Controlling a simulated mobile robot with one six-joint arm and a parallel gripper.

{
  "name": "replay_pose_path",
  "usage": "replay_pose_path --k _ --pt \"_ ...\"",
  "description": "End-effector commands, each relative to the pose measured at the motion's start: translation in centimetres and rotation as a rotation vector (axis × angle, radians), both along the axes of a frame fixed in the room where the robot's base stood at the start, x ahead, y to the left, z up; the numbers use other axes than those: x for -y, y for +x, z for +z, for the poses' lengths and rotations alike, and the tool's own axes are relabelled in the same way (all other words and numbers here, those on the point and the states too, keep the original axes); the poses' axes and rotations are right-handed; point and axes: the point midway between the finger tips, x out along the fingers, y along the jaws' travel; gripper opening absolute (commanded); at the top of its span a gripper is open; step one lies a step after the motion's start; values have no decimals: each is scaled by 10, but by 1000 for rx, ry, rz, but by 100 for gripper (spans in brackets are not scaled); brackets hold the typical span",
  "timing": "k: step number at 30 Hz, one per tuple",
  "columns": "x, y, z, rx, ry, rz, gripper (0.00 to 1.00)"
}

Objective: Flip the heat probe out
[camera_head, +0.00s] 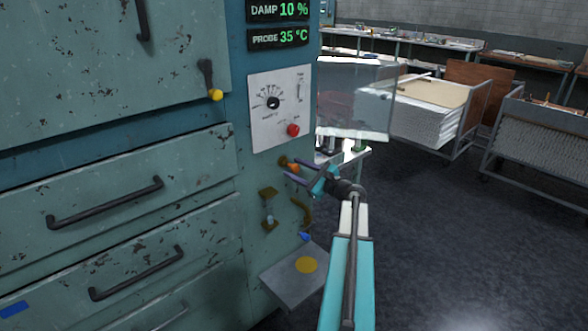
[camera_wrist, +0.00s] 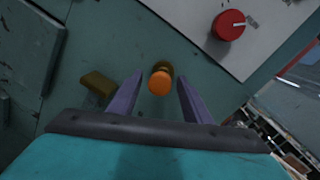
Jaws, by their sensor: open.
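An orange-tipped brass peg (camera_head: 293,168) sticks out of the blue-green cabinet front, below the white dial panel. I cannot tell for sure whether it is the heat probe's handle. The display above the panel (camera_head: 278,38) reads PROBE 35 °C. My gripper (camera_head: 287,172) is open, with its purple fingers pointing at the cabinet close to the peg. In the wrist view, the orange tip (camera_wrist: 159,84) shows between the two open fingers (camera_wrist: 160,78), with a gap on each side. The fingers partly overlap the peg in the head view.
A red knob (camera_head: 292,130) sits on the white panel (camera_head: 275,105) just above. Brass brackets (camera_head: 268,194) and a curved brass hook (camera_head: 302,211) are below the peg. A grey shelf with a yellow disc (camera_head: 305,264) juts out lower down. Open floor (camera_head: 460,250) lies to the right.

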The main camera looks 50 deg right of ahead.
Motion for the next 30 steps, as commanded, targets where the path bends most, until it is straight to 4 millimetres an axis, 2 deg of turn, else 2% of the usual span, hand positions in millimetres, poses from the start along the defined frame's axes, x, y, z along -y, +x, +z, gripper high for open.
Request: replay_pose_path --k 4,13,21,30 --pt "0 6 0 0 0 -1 44" --pt "0 7 0 0 0 -1 44" --pt "0 7 0 0 0 -1 0" --pt "-5 6 0 0 -1 7 0"
